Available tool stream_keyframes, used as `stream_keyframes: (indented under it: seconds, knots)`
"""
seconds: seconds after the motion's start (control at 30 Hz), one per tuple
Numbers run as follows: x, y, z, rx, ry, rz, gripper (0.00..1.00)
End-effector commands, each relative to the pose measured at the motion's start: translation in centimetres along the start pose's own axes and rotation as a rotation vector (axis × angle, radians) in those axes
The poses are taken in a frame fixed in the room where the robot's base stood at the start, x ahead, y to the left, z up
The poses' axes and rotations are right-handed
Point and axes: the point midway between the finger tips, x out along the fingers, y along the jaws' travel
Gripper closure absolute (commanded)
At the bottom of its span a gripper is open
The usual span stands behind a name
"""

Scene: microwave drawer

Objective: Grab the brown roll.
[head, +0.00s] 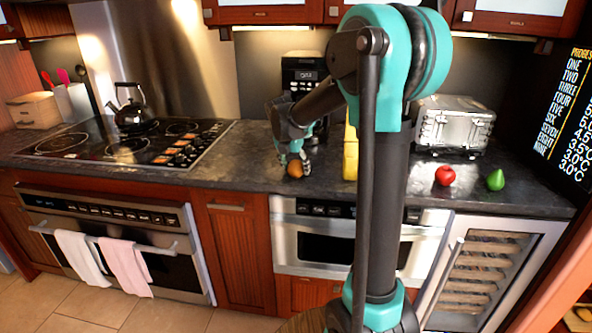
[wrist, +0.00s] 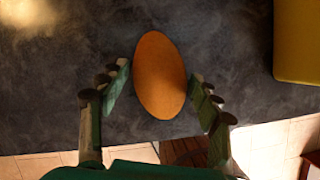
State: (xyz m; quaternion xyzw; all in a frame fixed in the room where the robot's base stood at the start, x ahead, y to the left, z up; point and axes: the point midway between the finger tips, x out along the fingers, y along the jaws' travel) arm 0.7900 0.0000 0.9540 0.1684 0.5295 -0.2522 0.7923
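The brown roll (wrist: 160,76) lies on the dark countertop near its front edge, an orange-brown oval in the wrist view. It also shows in the head view (head: 295,169), small and just below my gripper. My gripper (wrist: 166,88) is open, with one finger on each side of the roll's lower half. A strip of counter shows between the roll and each finger, so the fingers look apart from it. In the head view my gripper (head: 293,158) points down at the roll; its fingertips are partly hard to make out there.
A yellow object (head: 350,152) stands just right of the roll, partly hidden by my arm; its edge shows in the wrist view (wrist: 298,40). A red apple (head: 445,176), a green pear (head: 495,180) and a toaster (head: 453,125) are farther right. The stove (head: 125,143) is left.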

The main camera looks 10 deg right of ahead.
Motion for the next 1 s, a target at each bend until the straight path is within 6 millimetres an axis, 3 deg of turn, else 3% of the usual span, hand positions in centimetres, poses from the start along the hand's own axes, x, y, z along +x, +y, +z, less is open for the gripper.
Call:
stream_keyframes:
  seconds: [0.03,0.3,0.73,0.87,1.0]
  knots:
    - [0.0,0.0,0.0,0.0,0.0,0.0,0.47]
    - [0.0,0.0,0.0,0.0,0.0,0.0,0.77]
    - [-1.2,0.0,0.5,0.0,0.0,0.0,0.77]
    - [-3.1,0.0,1.2,0.0,0.0,0.0,0.77]
    - [-6.5,0.0,2.6,0.0,0.0,0.0,0.77]
